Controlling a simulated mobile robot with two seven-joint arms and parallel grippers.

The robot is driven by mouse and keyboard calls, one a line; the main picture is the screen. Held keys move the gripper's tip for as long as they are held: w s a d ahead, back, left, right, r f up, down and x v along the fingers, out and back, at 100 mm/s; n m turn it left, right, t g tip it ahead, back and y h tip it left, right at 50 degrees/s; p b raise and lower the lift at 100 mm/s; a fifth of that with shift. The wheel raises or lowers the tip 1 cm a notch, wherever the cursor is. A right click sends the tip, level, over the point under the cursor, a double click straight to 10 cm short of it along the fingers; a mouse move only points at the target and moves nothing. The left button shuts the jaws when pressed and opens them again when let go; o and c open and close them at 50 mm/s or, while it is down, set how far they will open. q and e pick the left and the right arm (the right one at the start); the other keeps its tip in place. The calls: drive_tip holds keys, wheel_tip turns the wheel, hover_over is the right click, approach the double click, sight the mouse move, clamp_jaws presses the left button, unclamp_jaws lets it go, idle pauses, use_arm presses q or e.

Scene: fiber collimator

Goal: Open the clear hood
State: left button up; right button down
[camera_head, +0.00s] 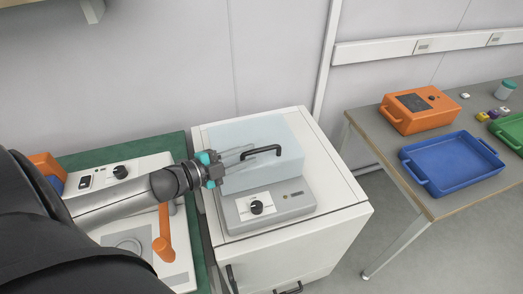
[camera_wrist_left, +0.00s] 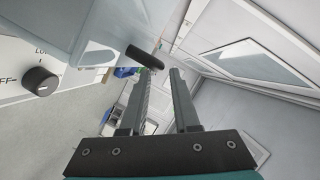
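The clear hood (camera_head: 262,131) is a pale blue see-through box, sitting closed on a grey device (camera_head: 285,205) with a black knob. A black bar handle (camera_head: 263,149) stands on the hood's near side. My left gripper (camera_head: 250,153) comes in from the left with its fingers beside the handle's left end. In the left wrist view the handle (camera_wrist_left: 145,58) lies just beyond the fingertips (camera_wrist_left: 162,72), nearer the left finger. The fingers are apart with nothing held between them. I cannot tell whether a finger touches the handle. My right gripper is out of view.
The device stands on a white cabinet (camera_head: 335,205). Left is a green-topped bench (camera_head: 165,145) with a white device and an orange lever (camera_head: 163,235). Right, a table holds a blue tray (camera_head: 452,160), an orange box (camera_head: 420,108) and a green tray (camera_head: 511,130).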

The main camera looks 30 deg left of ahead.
sight(257, 152)
use_arm(q)
drive_tip(key=shift+b+x, duration=0.3)
drive_tip(key=shift+x, duration=2.3)
drive_tip(key=shift+c, duration=0.2)
clamp_jaws()
